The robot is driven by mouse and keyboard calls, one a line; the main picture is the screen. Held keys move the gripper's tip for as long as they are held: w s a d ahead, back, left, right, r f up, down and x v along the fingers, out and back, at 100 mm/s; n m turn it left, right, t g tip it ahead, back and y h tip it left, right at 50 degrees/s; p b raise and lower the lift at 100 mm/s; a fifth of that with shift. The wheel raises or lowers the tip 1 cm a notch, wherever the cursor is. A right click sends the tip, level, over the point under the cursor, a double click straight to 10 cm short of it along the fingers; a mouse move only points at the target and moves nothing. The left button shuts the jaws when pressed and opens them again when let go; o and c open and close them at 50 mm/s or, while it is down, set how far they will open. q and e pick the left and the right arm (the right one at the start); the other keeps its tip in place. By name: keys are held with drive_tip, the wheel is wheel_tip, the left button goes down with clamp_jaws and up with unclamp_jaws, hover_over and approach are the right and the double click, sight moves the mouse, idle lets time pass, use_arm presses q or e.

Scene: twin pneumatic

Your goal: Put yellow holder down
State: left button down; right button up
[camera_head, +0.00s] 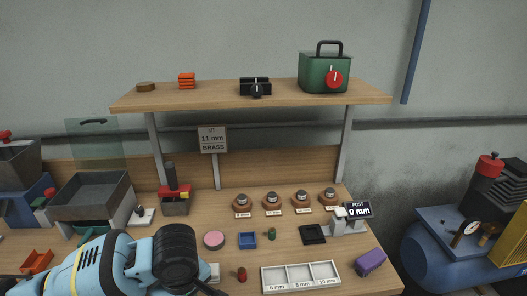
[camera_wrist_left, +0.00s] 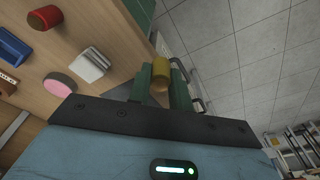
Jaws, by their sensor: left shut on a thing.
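The yellow holder (camera_wrist_left: 160,73) is a small yellow cylinder in the left wrist view. It sits between the two dark green fingers of my left gripper (camera_wrist_left: 158,82), which is shut on it. In the head view my left arm comes in at the bottom and its black wrist part (camera_head: 176,258) hides the holder. The wooden bench top (camera_head: 205,219) lies around the arm. My right gripper is in neither view.
A red cylinder (camera_head: 242,274) and a white three-part tray (camera_head: 301,276) stand right of my wrist. A pink disc (camera_head: 214,239), a blue tray (camera_head: 247,240) and a small green cylinder (camera_head: 272,233) lie behind. A purple block (camera_head: 370,262) is at the right edge.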

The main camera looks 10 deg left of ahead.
use_arm(q)
wheel_tip(320, 180, up, 7)
drive_tip(key=w+m+h, duration=0.1)
drive_tip(key=w+m, duration=0.1)
drive_tip(key=m, duration=0.9)
drive_tip(key=shift+w+a+f+m+t+h, duration=0.2)
drive_tip(key=shift+w+m+t+h, duration=0.1)
drive_tip(key=shift+w+m+t, duration=0.1)
